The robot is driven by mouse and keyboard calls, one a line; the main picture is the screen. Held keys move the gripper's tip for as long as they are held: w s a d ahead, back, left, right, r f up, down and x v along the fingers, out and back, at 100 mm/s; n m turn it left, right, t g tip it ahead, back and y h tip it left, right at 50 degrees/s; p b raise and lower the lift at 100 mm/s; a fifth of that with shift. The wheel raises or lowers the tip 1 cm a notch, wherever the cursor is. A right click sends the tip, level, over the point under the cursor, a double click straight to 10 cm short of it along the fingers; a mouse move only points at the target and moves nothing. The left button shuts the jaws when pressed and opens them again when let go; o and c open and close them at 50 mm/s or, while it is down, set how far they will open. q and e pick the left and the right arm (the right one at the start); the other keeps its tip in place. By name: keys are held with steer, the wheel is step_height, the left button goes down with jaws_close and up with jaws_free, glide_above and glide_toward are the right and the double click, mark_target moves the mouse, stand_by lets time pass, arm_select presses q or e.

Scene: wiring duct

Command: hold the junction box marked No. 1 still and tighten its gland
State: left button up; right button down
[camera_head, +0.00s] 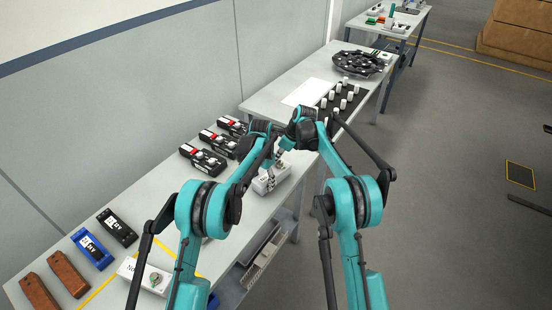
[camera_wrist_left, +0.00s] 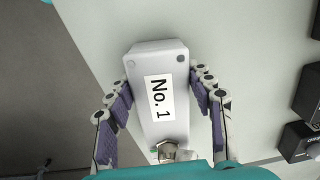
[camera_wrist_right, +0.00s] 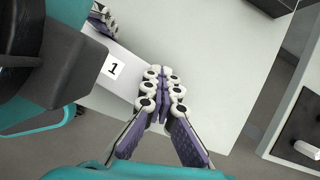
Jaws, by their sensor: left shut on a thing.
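The white junction box marked No. 1 (camera_wrist_left: 158,60) lies on the pale bench. My left gripper (camera_wrist_left: 162,82) is shut on it, one finger along each long side. Its metal gland (camera_wrist_left: 167,149) shows at the near end, partly hidden by my left gripper's body. In the head view the box (camera_head: 270,181) is partly covered by my arms. In the right wrist view the box's label end (camera_wrist_right: 113,68) shows at left. My right gripper (camera_wrist_right: 162,78) has its fingertips together close to that end. The gland is not visible there, and I see nothing between the fingers.
Another white box with a gland (camera_head: 147,275) stands at the front left. Several black devices (camera_head: 203,160) line the wall. A blue block (camera_head: 91,249) and brown blocks (camera_head: 68,273) lie at the left end. A dark mat with white pieces (camera_head: 343,98) lies farther back.

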steer(key=m+t, duration=0.1)
steer(key=m, duration=0.2)
steer(key=shift+d+h, duration=0.1)
steer(key=shift+h, duration=0.3)
steer(key=shift+w+d+m+t+h, duration=0.1)
steer(key=shift+w+m+t+h, duration=0.05)
steer(key=shift+m, duration=0.45)
steer(key=shift+w+d+m+t+h, duration=0.1)
steer(key=shift+m+t+h, duration=0.05)
steer(key=shift+m, duration=0.45)
steer(key=m, duration=0.2)
steer(key=m+h, duration=0.1)
steer(key=shift+w+d+m+t, duration=0.1)
steer(key=shift+d+m+t, duration=0.1)
steer(key=shift+m+t, duration=0.2)
steer(key=c, duration=1.9)
jaws_free()
steer(key=shift+c, duration=0.2)
steer(key=shift+a+f, duration=0.1)
